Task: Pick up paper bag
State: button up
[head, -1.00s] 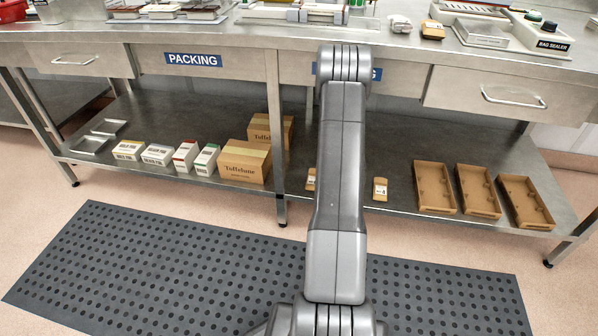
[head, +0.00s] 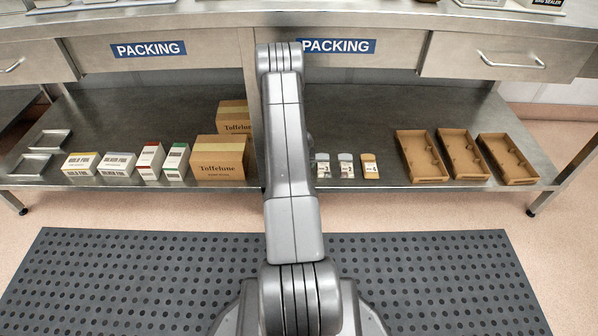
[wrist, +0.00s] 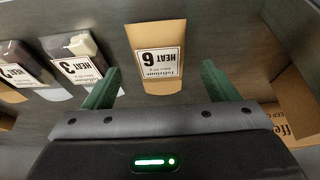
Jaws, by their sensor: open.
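My gripper (wrist: 161,67) is open, with one green finger on each side of the bag's near end in the picture. I cannot tell how far above the shelf the fingers are. My arm hides the gripper and this bag in the head view. Another brown bag (head: 370,167) lies to the right of my arm in the head view.
Clear bags (head: 346,166) with dark contents lie beside the paper bag; one (wrist: 76,62) reads "HEAT 3". A Toffelune carton (head: 219,160) stands left of my arm and shows at the wrist view's right. Open brown trays (head: 421,157) lie right. The bench top overhangs the shelf.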

jog(key=shift+p+x, duration=0.35)
jog(key=shift+x, duration=1.15)
jog(key=shift+s, duration=0.1)
jog(key=c, duration=1.1)
jog(key=shift+r, duration=0.2)
